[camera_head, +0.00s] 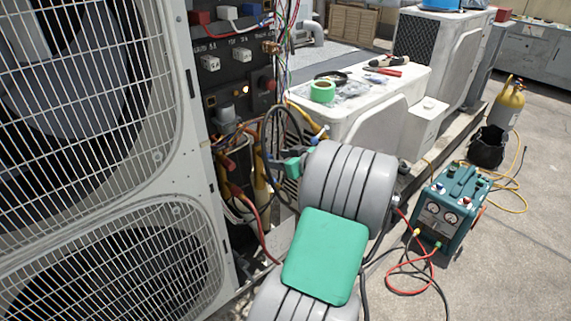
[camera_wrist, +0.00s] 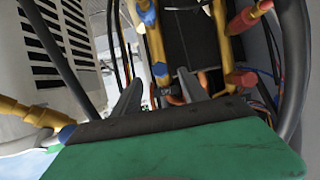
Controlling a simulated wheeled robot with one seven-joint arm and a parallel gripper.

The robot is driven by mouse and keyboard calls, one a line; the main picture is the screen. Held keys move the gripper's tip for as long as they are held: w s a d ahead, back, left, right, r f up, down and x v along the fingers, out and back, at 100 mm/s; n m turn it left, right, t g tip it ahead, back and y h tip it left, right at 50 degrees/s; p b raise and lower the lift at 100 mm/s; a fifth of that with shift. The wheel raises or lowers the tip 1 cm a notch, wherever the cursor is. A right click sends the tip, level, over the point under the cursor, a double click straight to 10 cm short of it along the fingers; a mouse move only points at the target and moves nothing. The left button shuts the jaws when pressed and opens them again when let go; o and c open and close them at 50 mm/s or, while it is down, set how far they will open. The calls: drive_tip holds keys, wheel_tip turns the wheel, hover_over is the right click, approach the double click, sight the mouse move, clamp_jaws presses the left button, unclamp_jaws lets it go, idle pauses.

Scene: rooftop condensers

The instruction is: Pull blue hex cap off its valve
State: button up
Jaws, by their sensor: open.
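My gripper (camera_wrist: 160,88) is open, its two grey fingers reaching in among brass-coloured pipes with nothing seen held between them. In the wrist view, a small blue piece (camera_wrist: 160,70) on a yellow pipe shows between and just beyond the fingertips. Another blue piece (camera_wrist: 68,132) sits on a brass fitting (camera_wrist: 38,116) at the left, close beside my green palm. A third blue band (camera_wrist: 147,13) is at the top. I cannot tell which is the hex cap. In the head view, a blue-tipped brass fitting (camera_head: 321,132) shows right of my gripper; my arm hides part of the valves.
Red-capped fittings (camera_wrist: 241,79) are right of my fingers. Black hoses (camera_wrist: 292,70) loop around the gripper. A large fan grille (camera_head: 90,110) stands left, a white condenser (camera_head: 385,125) behind. A teal recovery machine (camera_head: 450,215) with hoses stands on the right floor.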

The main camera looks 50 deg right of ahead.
sight(271, 157)
drive_tip(key=x, duration=0.3)
drive_tip(key=shift+w+f, duration=0.1)
drive_tip(key=shift+w, duration=0.15)
clamp_jaws()
idle(0.8)
idle(1.3)
